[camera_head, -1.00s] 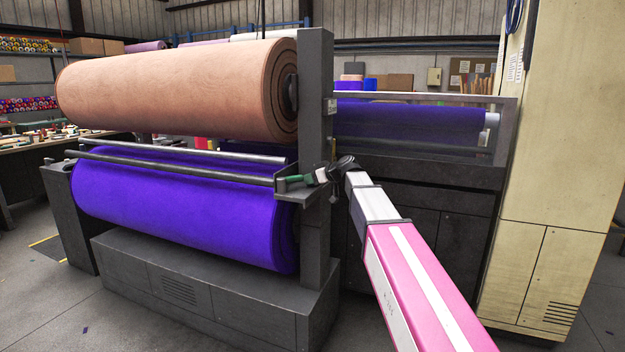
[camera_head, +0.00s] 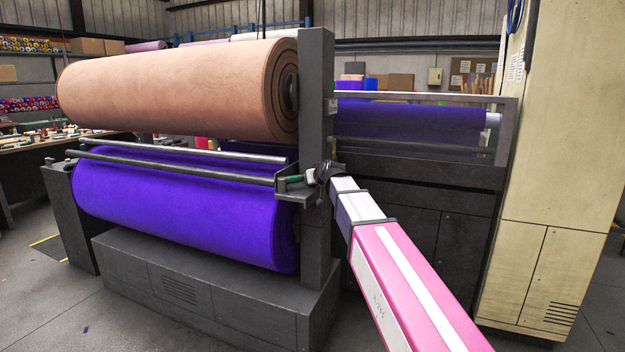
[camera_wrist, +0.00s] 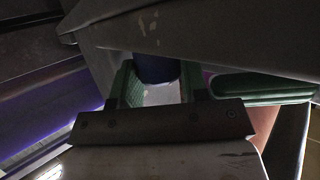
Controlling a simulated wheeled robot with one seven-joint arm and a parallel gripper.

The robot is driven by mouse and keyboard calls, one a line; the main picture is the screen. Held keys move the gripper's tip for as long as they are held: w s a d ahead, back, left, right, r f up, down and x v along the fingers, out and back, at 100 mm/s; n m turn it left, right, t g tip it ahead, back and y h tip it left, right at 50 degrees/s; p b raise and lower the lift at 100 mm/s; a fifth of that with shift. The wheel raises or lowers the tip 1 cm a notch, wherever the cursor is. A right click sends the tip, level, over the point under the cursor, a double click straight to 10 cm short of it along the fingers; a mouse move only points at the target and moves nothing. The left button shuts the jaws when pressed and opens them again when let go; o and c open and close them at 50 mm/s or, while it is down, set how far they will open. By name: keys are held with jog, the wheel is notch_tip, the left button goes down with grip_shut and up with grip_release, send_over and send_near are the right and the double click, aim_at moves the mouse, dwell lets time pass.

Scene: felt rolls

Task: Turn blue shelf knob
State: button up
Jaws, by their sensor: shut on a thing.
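The blue knob (camera_wrist: 155,68) shows in the wrist view as a dark blue rounded piece between the two green-padded fingers of my gripper (camera_wrist: 158,82). My gripper is shut on it. The knob's upper part is hidden under a grey metal part. In the head view my gripper (camera_head: 313,174) is at the small grey shelf (camera_head: 296,194) on the machine's right post. The knob itself cannot be made out there.
A green item (camera_head: 294,179) lies on the shelf, close beside my gripper. A tan felt roll (camera_head: 175,92) is above and a purple roll (camera_head: 180,208) below, with metal bars between. The grey post (camera_head: 315,100) stands right by my gripper.

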jog(key=shift+m+h, duration=0.4)
jog(key=shift+h, duration=0.1)
jog(key=o, duration=0.7)
jog(key=shift+c, duration=0.2)
jog(key=v, duration=1.1)
jog(key=shift+f, duration=0.15)
